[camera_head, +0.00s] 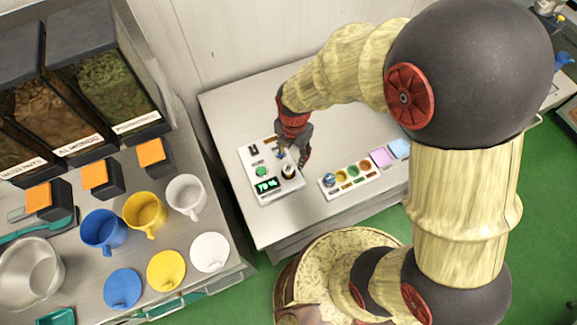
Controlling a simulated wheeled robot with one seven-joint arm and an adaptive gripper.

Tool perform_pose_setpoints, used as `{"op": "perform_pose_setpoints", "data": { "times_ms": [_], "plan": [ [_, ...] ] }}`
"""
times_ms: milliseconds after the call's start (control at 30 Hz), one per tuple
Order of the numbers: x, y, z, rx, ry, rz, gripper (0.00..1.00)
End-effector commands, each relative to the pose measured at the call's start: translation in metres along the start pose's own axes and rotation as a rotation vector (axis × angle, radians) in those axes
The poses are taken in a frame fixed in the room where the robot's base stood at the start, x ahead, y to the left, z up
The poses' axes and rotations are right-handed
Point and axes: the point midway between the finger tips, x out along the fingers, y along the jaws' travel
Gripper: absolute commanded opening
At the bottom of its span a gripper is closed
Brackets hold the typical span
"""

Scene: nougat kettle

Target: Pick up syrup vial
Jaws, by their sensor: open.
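A small bottle-like item with a dark top and pale body (289,171), seemingly the syrup vial, stands on the right side of a white panel device (257,155). It is too small to make out any label. My gripper (293,155) is open just above and behind it, fingers pointing down over the device's right edge. I cannot tell whether the fingers touch it. The device has a green button (260,171) and a lit green display (267,185).
A tray of coloured round pots (353,172) lies right of the device, with pink (380,157) and blue (399,148) squares beyond. On the left counter stand blue (102,231), yellow (145,212) and white (186,196) cups, below dispensers. The table's front left is clear.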

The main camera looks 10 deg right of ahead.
Motion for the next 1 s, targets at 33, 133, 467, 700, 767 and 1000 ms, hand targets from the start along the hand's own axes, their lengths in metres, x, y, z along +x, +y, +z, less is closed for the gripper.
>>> {"op": "perform_pose_setpoints", "data": {
  "times_ms": [33,133,467,700,767,1000],
  "plan": [
    [0.005,0.001,-0.003,-0.063,0.009,-0.013,0.48],
    [0.015,0.002,-0.007,-0.157,0.019,-0.025,0.48],
    [0.046,0.002,-0.010,-0.219,0.026,-0.033,0.48],
    [0.075,0.004,-0.010,-0.217,0.027,-0.034,0.48],
    [0.084,0.004,-0.011,-0.216,0.027,-0.033,0.48],
    [0.100,0.004,-0.010,-0.216,0.024,-0.030,0.48]
  ]
}}
